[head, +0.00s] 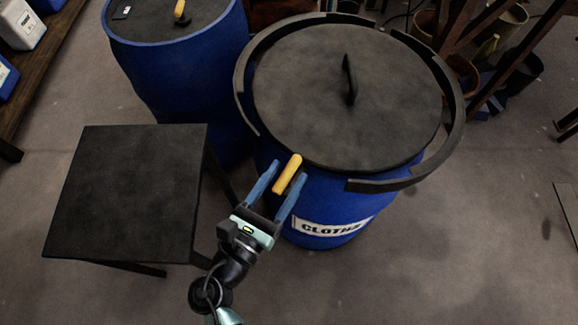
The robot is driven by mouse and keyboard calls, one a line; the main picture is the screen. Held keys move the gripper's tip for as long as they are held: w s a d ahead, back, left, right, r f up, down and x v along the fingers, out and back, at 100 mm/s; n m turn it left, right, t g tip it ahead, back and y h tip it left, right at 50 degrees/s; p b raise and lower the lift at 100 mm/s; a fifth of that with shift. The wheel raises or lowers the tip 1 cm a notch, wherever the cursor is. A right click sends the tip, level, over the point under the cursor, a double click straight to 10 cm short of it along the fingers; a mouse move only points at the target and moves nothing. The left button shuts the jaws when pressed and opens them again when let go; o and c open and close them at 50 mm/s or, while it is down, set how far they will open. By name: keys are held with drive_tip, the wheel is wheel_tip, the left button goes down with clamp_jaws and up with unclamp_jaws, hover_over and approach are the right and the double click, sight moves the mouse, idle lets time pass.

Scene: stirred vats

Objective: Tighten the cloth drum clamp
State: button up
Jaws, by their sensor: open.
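The blue cloth drum (318,238) stands right of centre with a "CLOTHS" label (330,228) on its front. A dark round lid (310,110) with an upright black handle (350,80) covers it. The black clamp ring (455,105) lies loosely around the lid, with a visible space between them on the right and a break at the front left. A yellow clamp lever (287,174) shows near that break. My gripper (289,172) is open, its two blue fingers on either side of the lever in this view. I cannot tell whether they touch it.
A black table (128,190) stands left of my arm. A second blue drum (185,60) with a yellow lever on top stands behind it. A wooden shelf (45,65) is at the far left. Racks and pots crowd the upper right. Floor is clear at lower right.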

drive_tip(key=shift+x, duration=1.05)
clamp_jaws()
